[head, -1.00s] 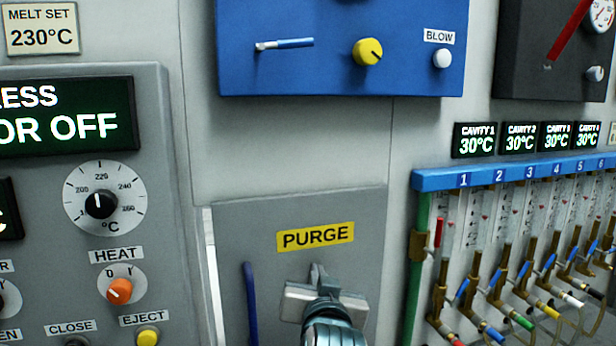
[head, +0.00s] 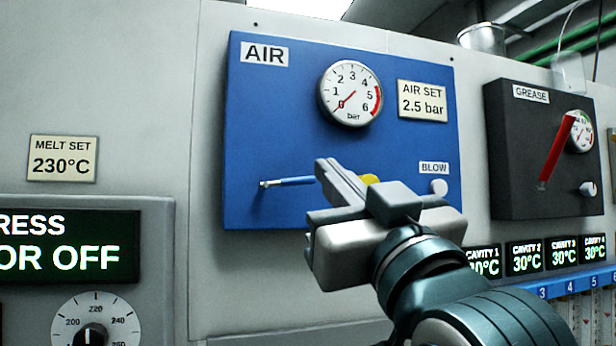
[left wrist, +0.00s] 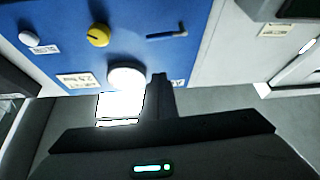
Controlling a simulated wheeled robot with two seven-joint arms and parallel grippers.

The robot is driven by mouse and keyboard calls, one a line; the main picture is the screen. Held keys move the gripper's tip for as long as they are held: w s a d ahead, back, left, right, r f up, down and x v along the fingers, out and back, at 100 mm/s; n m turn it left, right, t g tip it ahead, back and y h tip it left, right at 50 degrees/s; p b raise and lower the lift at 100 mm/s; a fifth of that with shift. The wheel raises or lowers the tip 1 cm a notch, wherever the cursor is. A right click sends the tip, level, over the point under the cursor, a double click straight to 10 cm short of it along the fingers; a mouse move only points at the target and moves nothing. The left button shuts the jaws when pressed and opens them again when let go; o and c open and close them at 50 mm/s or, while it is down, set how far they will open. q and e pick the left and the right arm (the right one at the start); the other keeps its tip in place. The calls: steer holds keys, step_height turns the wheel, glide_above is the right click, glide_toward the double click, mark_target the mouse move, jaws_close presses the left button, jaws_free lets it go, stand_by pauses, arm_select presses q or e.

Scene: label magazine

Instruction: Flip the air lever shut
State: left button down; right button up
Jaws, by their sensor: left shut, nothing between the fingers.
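The blue AIR panel (head: 250,120) is on the wall in the head view. Its air lever (head: 288,182) has a silver pivot at the left and a blue handle lying about level to the right. The lever also shows in the left wrist view (left wrist: 167,35). My left gripper (head: 328,172) is shut and empty, in front of the panel near the handle's right end. I cannot tell whether it touches the handle. It partly hides the yellow knob (head: 369,179). The left wrist view shows its shut fingers (left wrist: 160,82). My right gripper is out of view.
The pressure gauge (head: 350,94) reads about 0; the AIR SET label (head: 423,101) says 2.5 bar. The white BLOW button (head: 439,187) is right of my gripper. The dark GREASE box (head: 510,150) with a red lever (head: 556,150) is further right.

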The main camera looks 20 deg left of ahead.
mark_target(297, 182)
arm_select(q)
steer(key=shift+w+r, duration=0.1)
steer(key=shift+w, duration=0.05)
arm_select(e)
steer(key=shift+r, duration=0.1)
